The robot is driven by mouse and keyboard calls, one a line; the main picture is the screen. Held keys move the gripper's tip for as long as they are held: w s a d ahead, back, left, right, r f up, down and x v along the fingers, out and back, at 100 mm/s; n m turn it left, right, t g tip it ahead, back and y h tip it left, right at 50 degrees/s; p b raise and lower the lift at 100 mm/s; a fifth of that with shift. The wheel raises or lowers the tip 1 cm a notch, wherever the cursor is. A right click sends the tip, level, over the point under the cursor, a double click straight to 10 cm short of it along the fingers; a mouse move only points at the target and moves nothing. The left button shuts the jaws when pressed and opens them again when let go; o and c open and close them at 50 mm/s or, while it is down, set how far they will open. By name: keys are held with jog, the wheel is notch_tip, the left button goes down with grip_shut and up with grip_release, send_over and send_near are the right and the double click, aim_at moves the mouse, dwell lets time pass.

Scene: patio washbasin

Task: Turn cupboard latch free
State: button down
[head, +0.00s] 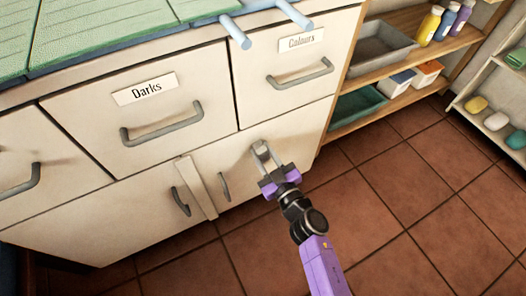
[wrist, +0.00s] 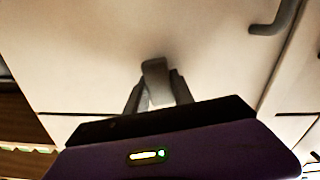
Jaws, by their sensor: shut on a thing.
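The cupboard latch is a small grey metal tab (wrist: 154,70) on the cream cupboard front, seen at the centre of the wrist view. In the head view, the cupboard door (head: 235,160) is below the drawers, and the latch (head: 258,148) sits on its upper right part. My gripper (head: 265,163) reaches it from the lower right, its fingers shut on the latch, one on each side. The fingers (wrist: 157,92) also show in the wrist view, and my gripper's body covers what is below. The latch's exact angle is hard to tell, as the fingers partly hide it.
Drawers marked Darks (head: 147,89) and Colours (head: 302,41) have protruding handles just above. Two cupboard handles (head: 180,201) (head: 224,187) stand left of my gripper beside a vertical strip (head: 197,187). An open shelf (head: 395,85) is at right. The tiled floor (head: 400,200) is clear.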

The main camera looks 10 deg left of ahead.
jog(key=n, duration=0.3)
jog(key=shift+n, duration=0.3)
jog(key=n, duration=0.3)
jog(key=shift+s+a+f+n, duration=0.1)
jog(key=shift+f+n, duration=0.05)
jog(key=shift+n, duration=0.15)
jog(key=n+b, duration=0.1)
jog(key=n, duration=0.3)
jog(key=shift+f+n, duration=0.15)
jog(key=shift+n, duration=0.15)
jog(key=shift+a+n+b, duration=0.1)
jog(key=shift+n+b, duration=0.3)
jog(key=shift+n, duration=1.3)
jog(key=c, duration=1.1)
grip_release()
jog(key=shift+s, duration=0.1)
jog(key=p+v, duration=0.2)
jog(key=v, duration=0.5)
jog(key=shift+s+d, duration=0.25)
jog(key=shift+s, duration=0.05)
